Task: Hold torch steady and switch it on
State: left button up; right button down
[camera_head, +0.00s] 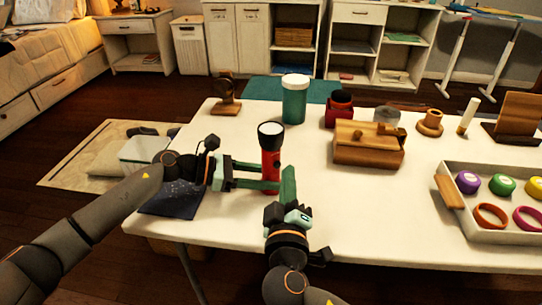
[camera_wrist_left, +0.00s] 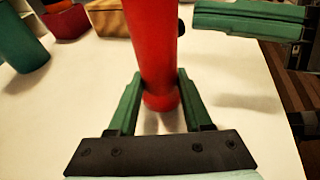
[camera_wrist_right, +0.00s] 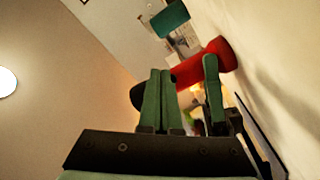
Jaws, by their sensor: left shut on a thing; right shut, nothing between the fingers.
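The red torch (camera_head: 271,160) stands upright near the front left of the white table, its dark-rimmed head with a pale face at the top. I cannot tell whether it is lit. My left gripper (camera_head: 268,178) is shut around its lower body, one finger on each side in the left wrist view (camera_wrist_left: 158,85). A small dark button (camera_wrist_left: 181,27) shows on the torch's right side there. My right gripper (camera_head: 288,172) is shut and empty just right of the torch. In the left wrist view its fingertips (camera_wrist_left: 197,16) point at the button; contact is unclear.
A dark blue cloth (camera_head: 172,200) lies under my left arm. Behind are a teal jar (camera_head: 294,105), a red jar (camera_head: 339,112) and a wooden box (camera_head: 368,150). A tray (camera_head: 500,170) of coloured round items is at the right. The table's front middle is clear.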

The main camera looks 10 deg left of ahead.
jog(key=shift+w+a, duration=0.1)
dwell(0.6)
jog(key=shift+w+a, duration=0.2)
jog(key=shift+w, duration=0.05)
jog(key=shift+w+a, duration=0.15)
dwell(0.6)
jog(key=shift+s+d, duration=0.5)
jog(key=shift+s, duration=0.05)
jog(key=shift+s+d, duration=1)
jog(key=shift+s, duration=0.15)
jog(key=shift+s+d, duration=0.95)
jog(key=shift+s, duration=0.2)
